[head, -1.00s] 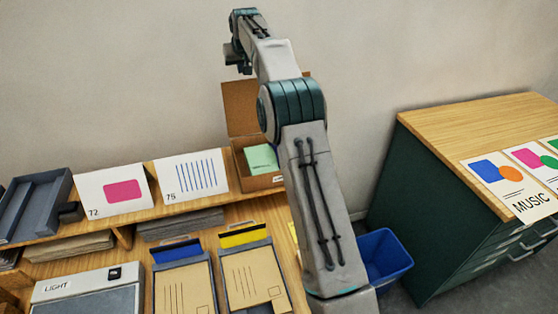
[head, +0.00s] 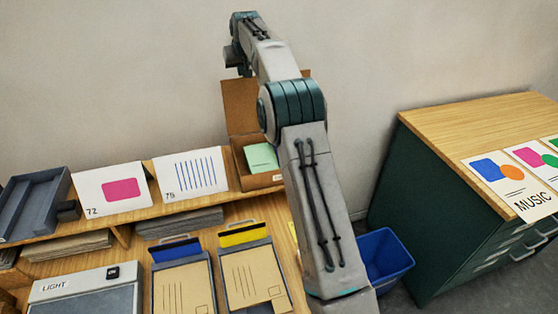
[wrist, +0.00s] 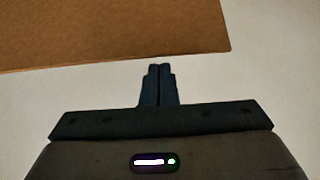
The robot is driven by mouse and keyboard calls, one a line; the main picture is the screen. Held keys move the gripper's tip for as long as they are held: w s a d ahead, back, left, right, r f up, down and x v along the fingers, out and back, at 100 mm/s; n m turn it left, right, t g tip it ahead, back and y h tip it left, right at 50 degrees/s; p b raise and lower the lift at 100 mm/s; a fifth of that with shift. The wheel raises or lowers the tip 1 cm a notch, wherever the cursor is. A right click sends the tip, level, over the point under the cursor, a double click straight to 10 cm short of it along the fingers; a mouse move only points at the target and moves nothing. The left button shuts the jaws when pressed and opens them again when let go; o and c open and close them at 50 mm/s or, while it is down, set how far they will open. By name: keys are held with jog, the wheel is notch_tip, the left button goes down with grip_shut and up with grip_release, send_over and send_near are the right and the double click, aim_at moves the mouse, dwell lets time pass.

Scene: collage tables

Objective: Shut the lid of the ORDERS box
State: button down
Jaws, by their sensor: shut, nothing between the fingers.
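An open brown cardboard box (head: 277,180) stands at the right end of the raised shelf, with a green pad inside. A small white label on its front is too small to read. Its lid (head: 239,104) stands up at the back, partly hidden by my arm. In the wrist view the brown panel across the top, seemingly the lid (wrist: 110,30), has its lower edge just beyond my fingertips, with a small gap in the picture. My gripper (wrist: 159,68) is shut and empty. In the head view its fingers cannot be made out at the arm's far end, above the lid.
Brown envelopes lie on the lower table. A blue bin (head: 384,258) and green cabinet (head: 415,195) are at right. Bare wall is behind.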

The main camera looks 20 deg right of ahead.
aim_at(244, 85)
jog(key=shift+s+f+b, duration=0.1)
jog(key=shift+f+b, duration=0.75)
jog(key=shift+f, duration=0.65)
jog(key=shift+s+f+b, duration=0.2)
jog(key=shift+f+b, duration=0.1)
jog(key=shift+f, duration=0.2)
jog(key=shift+s+f+b, duration=0.15)
jog(key=shift+f+b, duration=0.1)
jog(key=shift+f, duration=0.2)
jog(key=shift+s+b, duration=0.1)
jog(key=shift+b, duration=0.2)
jog(key=s+b, duration=1.1)
jog(key=b, duration=0.1)
jog(key=shift+r, duration=0.2)
dwell(0.3)
notch_tip(244, 85, up, 8)
jog(key=p, duration=0.7)
jog(key=shift+p, duration=0.4)
